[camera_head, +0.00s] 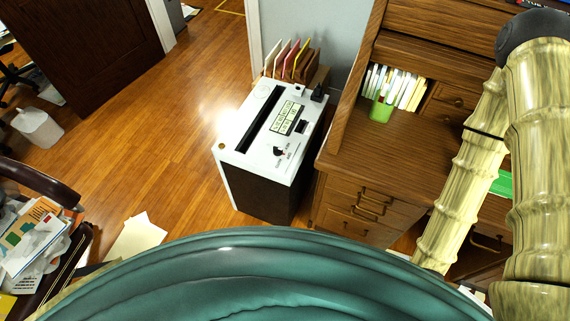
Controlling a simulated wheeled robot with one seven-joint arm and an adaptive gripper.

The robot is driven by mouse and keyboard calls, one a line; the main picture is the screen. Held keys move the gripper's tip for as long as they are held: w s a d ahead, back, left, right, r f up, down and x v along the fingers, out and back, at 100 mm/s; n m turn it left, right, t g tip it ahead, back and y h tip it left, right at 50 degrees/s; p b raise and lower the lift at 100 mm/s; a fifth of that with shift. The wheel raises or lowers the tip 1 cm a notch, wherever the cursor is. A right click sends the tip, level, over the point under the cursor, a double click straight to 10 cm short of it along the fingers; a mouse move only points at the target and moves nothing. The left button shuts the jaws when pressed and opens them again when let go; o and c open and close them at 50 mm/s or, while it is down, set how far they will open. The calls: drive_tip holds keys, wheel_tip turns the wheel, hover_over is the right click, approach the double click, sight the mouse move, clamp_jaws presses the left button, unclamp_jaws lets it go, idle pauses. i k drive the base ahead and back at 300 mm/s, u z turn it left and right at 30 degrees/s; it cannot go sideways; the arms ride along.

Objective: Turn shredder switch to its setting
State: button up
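The shredder (240,161) stands on the wood floor near the middle of the view, with a white top and a dark front and side. A long black slot runs along the left of its top. The small dark switch (279,151) sits on the top near the front right corner, with tiny markings beside it. The switch's exact setting is too small to read. My gripper is not in view; only parts of my own body show at the bottom and right.
Colored folders (288,60) stand behind the shredder. A chair with papers (35,236) is at left. Papers (138,236) lie on the floor. The floor left of the shredder is clear.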

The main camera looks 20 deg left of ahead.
sight(277, 151)
drive_tip(key=z, duration=1.75)
drive_tip(key=i, duration=0.5)
drive_tip(key=u, duration=3.3)
